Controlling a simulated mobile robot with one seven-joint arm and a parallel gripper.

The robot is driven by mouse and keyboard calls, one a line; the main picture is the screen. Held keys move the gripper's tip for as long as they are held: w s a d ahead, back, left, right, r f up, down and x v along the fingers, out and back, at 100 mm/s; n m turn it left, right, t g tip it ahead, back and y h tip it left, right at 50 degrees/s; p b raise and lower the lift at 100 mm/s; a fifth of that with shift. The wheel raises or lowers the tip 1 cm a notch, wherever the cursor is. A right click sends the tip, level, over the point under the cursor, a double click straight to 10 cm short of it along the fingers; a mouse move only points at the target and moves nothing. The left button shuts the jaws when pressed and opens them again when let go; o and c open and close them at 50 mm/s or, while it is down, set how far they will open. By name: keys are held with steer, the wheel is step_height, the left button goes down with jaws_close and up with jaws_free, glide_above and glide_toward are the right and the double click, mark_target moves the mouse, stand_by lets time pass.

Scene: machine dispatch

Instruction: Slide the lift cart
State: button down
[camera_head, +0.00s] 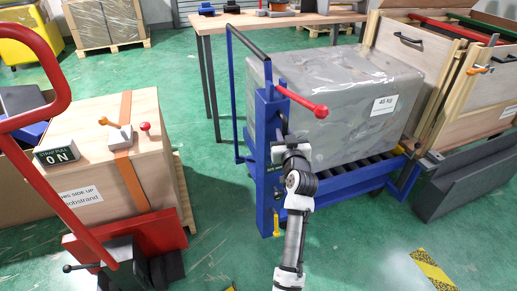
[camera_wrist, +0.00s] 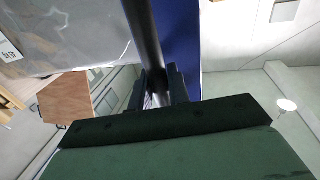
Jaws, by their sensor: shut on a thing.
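The lift cart is blue, with an upright frame (camera_head: 268,150) and a roller deck (camera_head: 375,168). It carries a large grey wrapped box (camera_head: 345,105) labelled 45 KG. A red-ended lever (camera_head: 302,101) sticks out from the top of its post. My gripper (camera_head: 283,125) is at the post, just below that lever. In the wrist view, my gripper (camera_wrist: 157,88) is shut around a dark bar (camera_wrist: 143,35) beside the blue post (camera_wrist: 180,40). The grey box (camera_wrist: 60,35) shows to the left there. My arm hides part of the post in the head view.
A wooden rack with drawers (camera_head: 415,60) stands close against the cart's right end, above a dark ramp-like block (camera_head: 465,178). A workbench (camera_head: 270,20) stands behind. A red pallet truck (camera_head: 45,60) and a wooden crate (camera_head: 95,165) are at left. Green floor is open between.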

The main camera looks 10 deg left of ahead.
steer(key=shift+w+d+r+b, duration=0.1)
steer(key=shift+w+d+b, duration=0.15)
steer(key=shift+d, duration=0.2)
steer(key=shift+w+d+b, duration=0.15)
steer(key=shift+d+b, duration=0.1)
steer(key=shift+d, duration=0.2)
steer(key=c, duration=1.4)
jaws_free()
steer(key=shift+w, duration=0.15)
steer(key=shift+a, duration=0.2)
